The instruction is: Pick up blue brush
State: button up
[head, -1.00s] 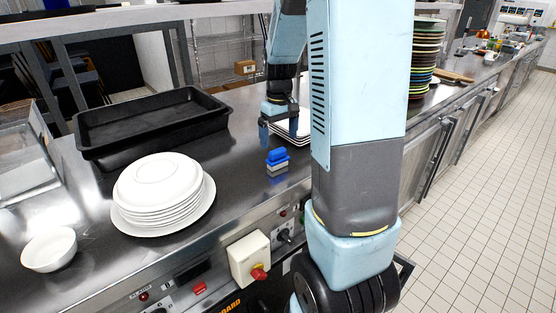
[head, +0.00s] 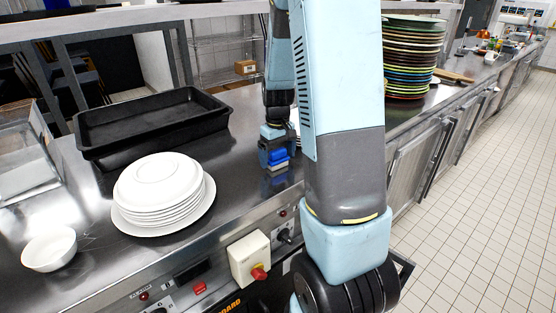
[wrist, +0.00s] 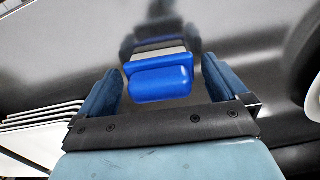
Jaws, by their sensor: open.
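The blue brush (head: 278,158) has a blue top and a pale lower part, and it stands on the steel counter (head: 235,190). In the wrist view the brush (wrist: 160,83) lies between my two fingers, a little towards their far ends, with a gap on each side. My gripper (head: 275,150) is low over the counter at the brush. It also shows in the wrist view (wrist: 160,88), open, with blue fingers on either side of the brush. In the head view my gripper partly hides the brush.
A stack of white plates (head: 160,190) and a white bowl (head: 48,249) stand to the left. A black tray (head: 150,125) is behind them. A tall stack of coloured plates (head: 412,55) is to the right. White plates (wrist: 45,135) lie close to my gripper's left in the wrist view.

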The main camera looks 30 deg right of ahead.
aim_at(278, 149)
jog(key=c, duration=1)
jog(key=shift+r, duration=0.1)
jog(key=shift+r, duration=0.25)
notch_tip(278, 149, up, 2)
jog(key=shift+r, duration=0.25)
jog(key=s+d+r, duration=0.4)
jog(key=s+r, duration=0.6)
jog(key=s, duration=0.3)
jog(key=shift+s, duration=0.2)
